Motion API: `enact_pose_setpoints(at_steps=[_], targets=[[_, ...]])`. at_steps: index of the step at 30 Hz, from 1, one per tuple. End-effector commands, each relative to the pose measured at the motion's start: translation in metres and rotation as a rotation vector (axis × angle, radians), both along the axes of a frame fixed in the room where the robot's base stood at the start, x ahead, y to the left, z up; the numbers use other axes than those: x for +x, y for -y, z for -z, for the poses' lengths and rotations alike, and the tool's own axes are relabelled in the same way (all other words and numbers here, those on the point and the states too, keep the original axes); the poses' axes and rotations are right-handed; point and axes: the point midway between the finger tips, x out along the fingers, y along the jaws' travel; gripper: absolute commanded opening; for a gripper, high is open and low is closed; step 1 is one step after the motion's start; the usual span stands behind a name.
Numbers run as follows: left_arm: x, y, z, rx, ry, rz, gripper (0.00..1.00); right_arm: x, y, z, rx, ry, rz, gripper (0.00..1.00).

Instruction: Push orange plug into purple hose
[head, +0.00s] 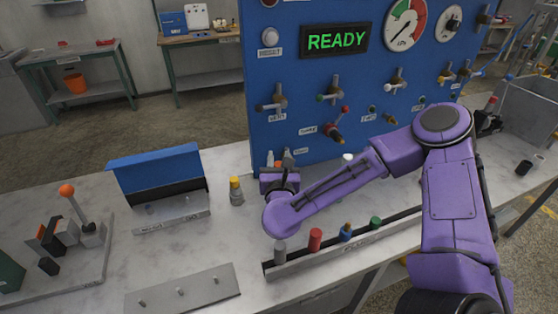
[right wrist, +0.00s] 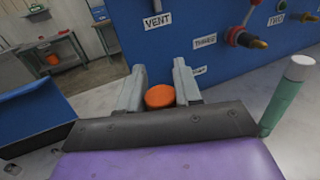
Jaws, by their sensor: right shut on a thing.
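My right gripper (head: 281,168) is beside the foot of the blue panel, mostly hidden behind its own wrist in the head view. In the right wrist view its two grey fingers (right wrist: 160,85) stand either side of the round orange plug (right wrist: 160,97) and are shut on it. Only the plug's orange end shows; the rest is hidden. I cannot make out a purple hose in either view. My left gripper is not in view.
The blue panel (head: 300,110) with valves and a READY display stands behind the gripper. A plug rack (head: 325,258) holds several coloured plugs in front. A yellow-topped piece (head: 236,190) and a blue open box (head: 155,170) stand left. A white-topped green piece (right wrist: 287,95) stands right.

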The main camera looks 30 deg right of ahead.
Motion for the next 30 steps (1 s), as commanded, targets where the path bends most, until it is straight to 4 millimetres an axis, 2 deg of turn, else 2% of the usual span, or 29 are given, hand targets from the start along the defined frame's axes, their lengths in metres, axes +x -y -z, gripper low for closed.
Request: enact_pose_setpoints(at_steps=[22,30], targets=[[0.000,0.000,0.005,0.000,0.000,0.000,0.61,0.000,0.000,0.000,0.000,0.002,-0.006,0.05],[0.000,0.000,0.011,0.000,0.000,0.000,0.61,0.000,0.000,0.005,0.000,0.002,-0.006,0.05]])
